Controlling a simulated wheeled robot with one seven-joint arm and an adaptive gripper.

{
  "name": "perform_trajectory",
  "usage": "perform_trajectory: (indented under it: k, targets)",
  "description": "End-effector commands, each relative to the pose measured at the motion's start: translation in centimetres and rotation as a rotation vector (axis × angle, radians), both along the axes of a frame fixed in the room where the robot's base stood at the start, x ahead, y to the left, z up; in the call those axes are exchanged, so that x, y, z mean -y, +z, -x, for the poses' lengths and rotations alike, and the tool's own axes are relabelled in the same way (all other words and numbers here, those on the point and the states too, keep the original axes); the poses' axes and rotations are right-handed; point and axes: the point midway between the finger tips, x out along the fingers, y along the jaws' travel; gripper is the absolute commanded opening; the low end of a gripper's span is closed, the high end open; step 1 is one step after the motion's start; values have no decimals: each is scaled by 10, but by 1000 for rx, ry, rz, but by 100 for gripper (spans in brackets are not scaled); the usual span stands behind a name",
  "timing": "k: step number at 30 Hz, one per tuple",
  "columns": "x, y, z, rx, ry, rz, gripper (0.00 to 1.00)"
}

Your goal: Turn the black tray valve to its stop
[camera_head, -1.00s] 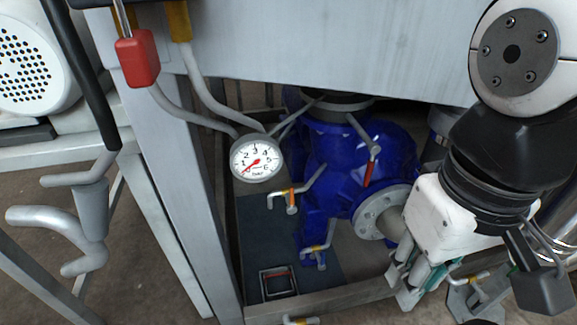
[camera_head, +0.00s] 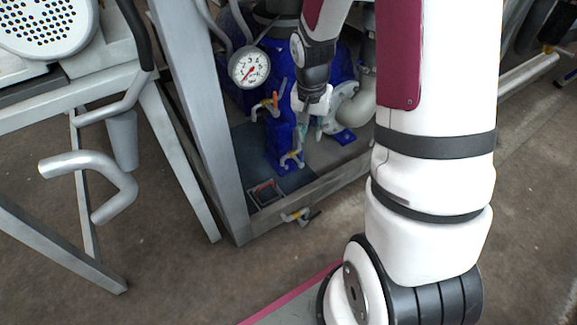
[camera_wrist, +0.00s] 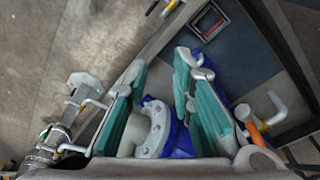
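A small valve with a pale pipe and an orange and dark handle (camera_head: 300,215) sticks out of the front lower edge of the frame in the head view. I cannot tell for sure that it is the black tray valve. A pale bent fitting also shows at the top of the wrist view (camera_wrist: 168,7). The dark tray floor (camera_head: 291,184) lies under the blue pump. My gripper (camera_wrist: 162,68) is open, its teal pads apart and empty, above the tray area. In the head view my gripper (camera_head: 309,128) is small, in front of the pump and partly hard to make out.
The blue pump (camera_head: 279,150) and its grey flange (camera_wrist: 150,130) are close to my gripper. A pressure gauge (camera_head: 249,68) hangs above left. Other orange-handled valves (camera_head: 275,102) stand on the pump. A grey frame post (camera_head: 205,110) bounds the left; floor is clear in front.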

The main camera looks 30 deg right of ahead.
Motion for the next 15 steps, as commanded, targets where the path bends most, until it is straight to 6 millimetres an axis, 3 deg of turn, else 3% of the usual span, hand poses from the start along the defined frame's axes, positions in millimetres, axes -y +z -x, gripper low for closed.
perform_trajectory:
  k: [1, 8, 15]
  targets:
    - [10, -24, -5, -3, -42, -10, 22]
    - [45, -127, -18, 40, -228, -53, 22]
    - [61, -240, -2, 87, -430, -122, 22]
